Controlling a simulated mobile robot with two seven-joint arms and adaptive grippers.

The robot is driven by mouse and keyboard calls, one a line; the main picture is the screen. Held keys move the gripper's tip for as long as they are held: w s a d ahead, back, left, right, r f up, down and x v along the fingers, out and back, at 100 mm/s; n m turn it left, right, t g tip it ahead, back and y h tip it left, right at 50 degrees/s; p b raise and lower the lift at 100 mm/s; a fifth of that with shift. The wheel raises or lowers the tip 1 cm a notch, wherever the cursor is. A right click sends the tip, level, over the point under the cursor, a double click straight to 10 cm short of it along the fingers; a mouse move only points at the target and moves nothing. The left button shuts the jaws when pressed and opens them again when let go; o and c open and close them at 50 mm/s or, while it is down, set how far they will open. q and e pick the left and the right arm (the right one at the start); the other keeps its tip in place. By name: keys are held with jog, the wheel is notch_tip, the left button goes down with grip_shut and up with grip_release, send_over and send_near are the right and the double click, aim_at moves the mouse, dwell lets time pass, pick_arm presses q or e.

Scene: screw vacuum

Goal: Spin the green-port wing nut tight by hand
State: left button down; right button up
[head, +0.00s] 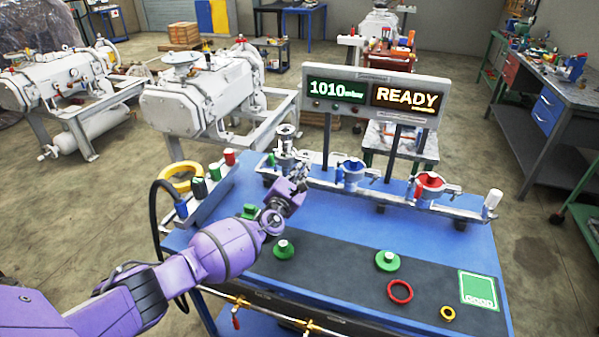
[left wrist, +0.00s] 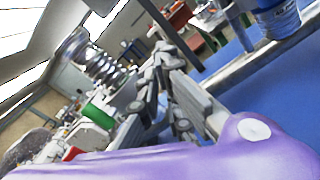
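The green port is the leftmost port on the metal manifold, with a metal fitting (head: 286,140) standing on it; its clamp is partly hidden by my gripper. My left gripper (head: 304,172) is just right of and in front of that fitting, about where its wing nut sits. The wing nut itself is not clear in either view. In the left wrist view the fingers (left wrist: 165,62) come close together at their tips; whether they are fully shut or hold the nut I cannot tell. A ribbed metal fitting (left wrist: 98,62) stands to their left. My right gripper is not in view.
The blue port (head: 351,172) and red port (head: 430,184) stand farther right on the manifold. A display reading 1010 mbar and READY (head: 374,95) rises behind. Green caps (head: 387,261), a red ring (head: 400,291) and a yellow ring (head: 447,313) lie on the dark mat.

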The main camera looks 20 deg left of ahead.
pick_arm(q)
jog(key=shift+d, duration=0.1)
jog(key=c, duration=2)
grip_release()
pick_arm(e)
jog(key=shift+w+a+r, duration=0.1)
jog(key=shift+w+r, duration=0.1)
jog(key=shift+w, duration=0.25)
pick_arm(q)
jog(key=s, duration=1.2)
jog(key=shift+a, duration=0.3)
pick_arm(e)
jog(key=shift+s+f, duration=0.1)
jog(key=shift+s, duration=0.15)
